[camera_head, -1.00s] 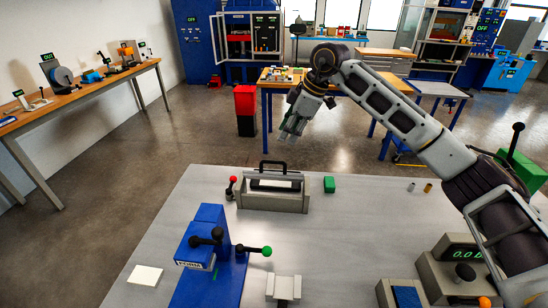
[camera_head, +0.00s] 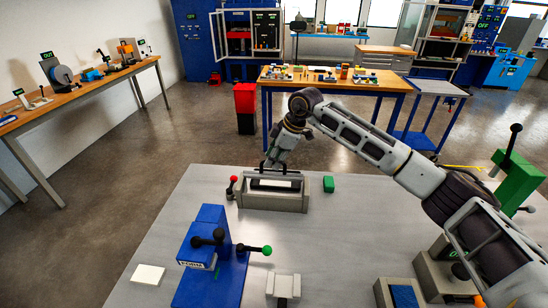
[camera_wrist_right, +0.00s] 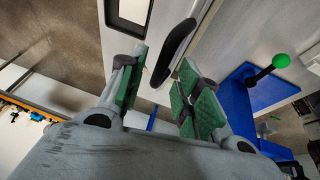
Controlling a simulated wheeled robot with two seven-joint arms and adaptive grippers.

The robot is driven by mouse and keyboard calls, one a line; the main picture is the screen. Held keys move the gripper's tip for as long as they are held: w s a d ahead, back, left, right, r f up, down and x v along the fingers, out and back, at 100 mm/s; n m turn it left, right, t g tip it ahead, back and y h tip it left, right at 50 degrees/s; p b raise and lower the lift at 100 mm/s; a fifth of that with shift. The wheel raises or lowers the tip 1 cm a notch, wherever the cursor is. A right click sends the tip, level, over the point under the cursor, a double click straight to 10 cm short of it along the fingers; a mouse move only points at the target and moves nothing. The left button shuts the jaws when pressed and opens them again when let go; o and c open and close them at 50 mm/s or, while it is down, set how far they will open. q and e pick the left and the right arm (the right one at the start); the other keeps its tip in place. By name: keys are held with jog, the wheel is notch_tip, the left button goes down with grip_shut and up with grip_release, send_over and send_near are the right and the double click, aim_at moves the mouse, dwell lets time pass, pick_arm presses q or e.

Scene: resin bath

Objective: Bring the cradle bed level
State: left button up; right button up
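A grey trough-like fixture (camera_head: 272,201), which looks like the cradle, sits near the back edge of the grey table. A black handle (camera_head: 264,166) arches over its back side, and a pale flat bed (camera_head: 275,184) shows inside; I cannot tell its tilt. A small red-knobbed lever (camera_head: 233,180) stands at its left end. My right gripper (camera_head: 272,160) is at the handle, partly overlapping it. In the right wrist view the green-padded fingers (camera_wrist_right: 160,92) are apart, with the black handle (camera_wrist_right: 174,52) just beyond and between them, not gripped. My left gripper is out of view.
A blue machine (camera_head: 212,255) with a green-knobbed lever (camera_head: 266,251) stands at front left, beside a white pad (camera_head: 147,275). A grey clamp-like part (camera_head: 283,288) is at the front. The table's middle right is clear.

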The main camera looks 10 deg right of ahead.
jog(key=shift+a+f, duration=0.1)
jog(key=shift+f, duration=0.05)
jog(key=shift+c, duration=0.4)
grip_shut()
jog(key=shift+w, duration=0.1)
